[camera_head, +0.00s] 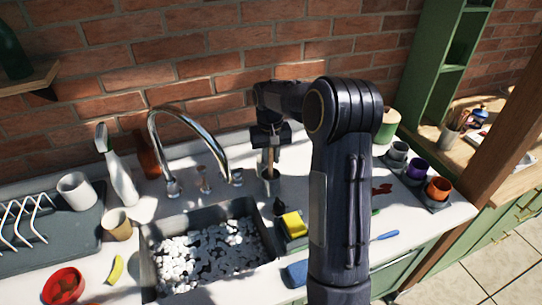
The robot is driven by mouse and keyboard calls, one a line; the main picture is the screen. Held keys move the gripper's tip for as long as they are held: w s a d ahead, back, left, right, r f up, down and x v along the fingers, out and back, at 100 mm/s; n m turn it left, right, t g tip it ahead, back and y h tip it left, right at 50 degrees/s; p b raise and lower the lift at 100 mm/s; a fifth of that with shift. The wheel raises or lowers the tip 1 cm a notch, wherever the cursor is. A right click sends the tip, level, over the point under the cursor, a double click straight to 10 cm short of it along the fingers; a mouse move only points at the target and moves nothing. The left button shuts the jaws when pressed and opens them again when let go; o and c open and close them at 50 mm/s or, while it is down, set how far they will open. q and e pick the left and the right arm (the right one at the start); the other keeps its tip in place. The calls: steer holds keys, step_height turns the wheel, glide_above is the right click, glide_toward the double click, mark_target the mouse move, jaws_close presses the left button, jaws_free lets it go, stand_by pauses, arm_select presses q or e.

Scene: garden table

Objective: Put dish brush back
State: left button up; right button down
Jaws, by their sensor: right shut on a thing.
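My right arm reaches up from the bottom and over the back of the counter. Its gripper (271,145) points down behind the sink and is shut on the dish brush (271,160), seen as a thin, light brown, roughly upright handle. The lower end of the brush is at a grey cup-like holder (270,184) right of the tap. I cannot tell how deep the brush sits in the holder. My left gripper is not in view.
The tap (171,150) arches left of the gripper over the foam-filled sink (147,262). A yellow sponge (293,224) lies in front of the holder. A spray bottle (121,182) stands at the left. Colored cups (438,188) stand on the right, and a brick wall is behind.

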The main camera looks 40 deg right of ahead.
steer(key=shift+f+b, duration=0.4)
steer(key=shift+f, duration=0.2)
steer(key=c, duration=1.6)
jaws_free()
steer(key=shift+o, duration=0.2)
step_height(320, 180, up, 3)
steer(key=p, duration=0.2)
steer(key=shift+r+p, duration=0.15)
steer(key=shift+p, duration=0.2)
steer(key=shift+r+p, duration=0.65)
steer(key=shift+r, duration=0.9)
steer(key=shift+a+r, duration=0.1)
steer(key=shift+r, duration=2.2)
